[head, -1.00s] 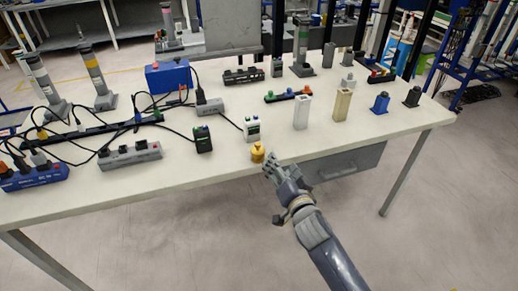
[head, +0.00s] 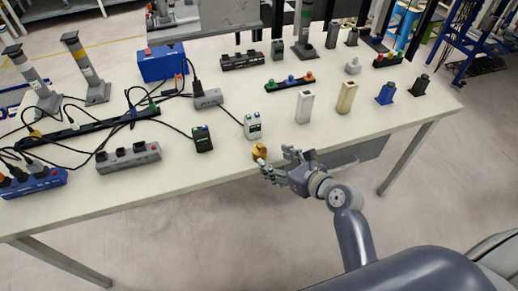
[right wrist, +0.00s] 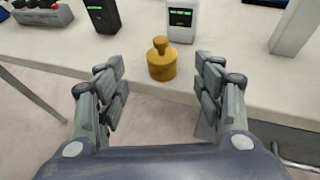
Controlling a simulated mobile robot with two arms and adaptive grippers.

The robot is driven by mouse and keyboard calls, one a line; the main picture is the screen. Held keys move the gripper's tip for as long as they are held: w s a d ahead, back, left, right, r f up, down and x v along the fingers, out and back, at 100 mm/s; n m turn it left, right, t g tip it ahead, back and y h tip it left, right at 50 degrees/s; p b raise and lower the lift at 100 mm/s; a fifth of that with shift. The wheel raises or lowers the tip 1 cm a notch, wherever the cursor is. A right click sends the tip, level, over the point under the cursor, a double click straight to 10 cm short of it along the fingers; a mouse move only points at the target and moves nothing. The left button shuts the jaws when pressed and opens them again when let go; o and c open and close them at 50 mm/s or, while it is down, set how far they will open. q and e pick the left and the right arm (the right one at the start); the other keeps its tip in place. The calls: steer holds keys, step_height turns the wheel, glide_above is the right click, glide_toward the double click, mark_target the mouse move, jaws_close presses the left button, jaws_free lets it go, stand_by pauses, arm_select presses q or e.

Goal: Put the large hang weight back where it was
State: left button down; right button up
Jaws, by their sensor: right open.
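A brass-yellow weight (head: 259,152) with a small knob on top stands upright near the front edge of the white table. In the right wrist view the weight (right wrist: 161,62) is centred between and just beyond my open fingers. My right gripper (head: 275,166) is open and empty at the table's front edge, close to the weight. It also shows in the right wrist view (right wrist: 160,92), with one finger set on each side. I cannot tell from these views which weight is the large one or where it stood before. My left gripper is not in view.
A white meter (head: 252,126) stands just behind the weight, and a black one (head: 202,138) to its left. A white block (head: 304,106) and a beige block (head: 346,97) stand to the right. A grey power strip (head: 128,157) and cables cover the left. Table (head: 190,175) front is bare.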

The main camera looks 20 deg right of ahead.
mark_target(261, 151)
steer(key=x, duration=0.3)
steer(key=shift+w+a+f, duration=0.1)
steer(key=shift+w, duration=0.15)
steer(key=x, duration=0.5)
steer(key=shift+f, duration=0.1)
steer(key=shift+w+f, duration=0.1)
steer(key=shift+w, duration=0.15)
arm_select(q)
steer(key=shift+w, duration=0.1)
arm_select(e)
steer(key=c, duration=1.3)
jaws_close()
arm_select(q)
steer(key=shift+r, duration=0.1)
